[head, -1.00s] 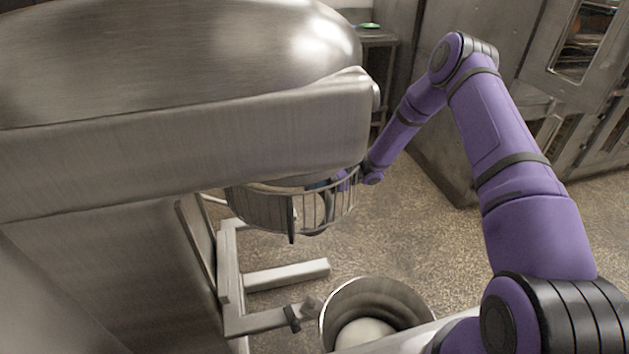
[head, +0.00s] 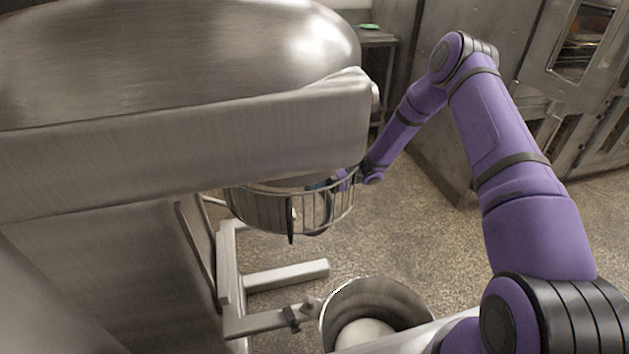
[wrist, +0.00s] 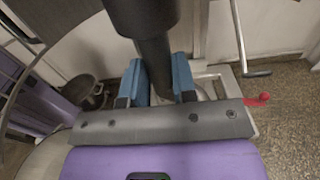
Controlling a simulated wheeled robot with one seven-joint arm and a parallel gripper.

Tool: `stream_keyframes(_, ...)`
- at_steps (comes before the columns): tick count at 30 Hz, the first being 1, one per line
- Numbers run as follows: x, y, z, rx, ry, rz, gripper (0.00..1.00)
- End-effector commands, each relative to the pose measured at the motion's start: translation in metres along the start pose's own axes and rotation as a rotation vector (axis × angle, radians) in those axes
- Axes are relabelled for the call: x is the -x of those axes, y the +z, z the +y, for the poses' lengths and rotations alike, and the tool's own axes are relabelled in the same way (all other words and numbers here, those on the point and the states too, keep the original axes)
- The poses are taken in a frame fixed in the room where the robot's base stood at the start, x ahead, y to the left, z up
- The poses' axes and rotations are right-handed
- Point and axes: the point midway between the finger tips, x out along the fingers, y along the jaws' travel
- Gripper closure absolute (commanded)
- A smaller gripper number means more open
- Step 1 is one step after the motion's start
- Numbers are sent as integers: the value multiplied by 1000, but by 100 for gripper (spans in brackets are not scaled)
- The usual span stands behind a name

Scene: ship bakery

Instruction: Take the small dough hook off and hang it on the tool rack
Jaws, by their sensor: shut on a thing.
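The dark grey shaft of the small dough hook (wrist: 155,58) stands between the blue fingers of my gripper (wrist: 159,78) in the wrist view. My gripper is shut on it. The shaft runs up out of the top of the wrist view, and the hook's lower end is hidden. In the head view my gripper (head: 320,185) is mostly hidden, under the head of the mixer (head: 190,140) at the wire guard (head: 265,207). I cannot make out the tool rack in either view.
The wire guard's bars are close around my gripper. A metal bowl (head: 398,296) with pale dough (head: 364,332) stands below, by the mixer's metal arms (head: 285,275). Ovens (head: 570,90) stand at right. A small side table (head: 377,38) is behind. Speckled floor between is clear.

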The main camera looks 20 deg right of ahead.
Motion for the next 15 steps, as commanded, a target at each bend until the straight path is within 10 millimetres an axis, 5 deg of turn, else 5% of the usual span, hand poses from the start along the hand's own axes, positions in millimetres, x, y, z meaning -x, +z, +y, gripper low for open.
stream_keyframes(2, -8, 10, -3, 19, 10, -13, 100)
stream_keyframes(15, -11, -12, -2, 12, 12, -10, 100)
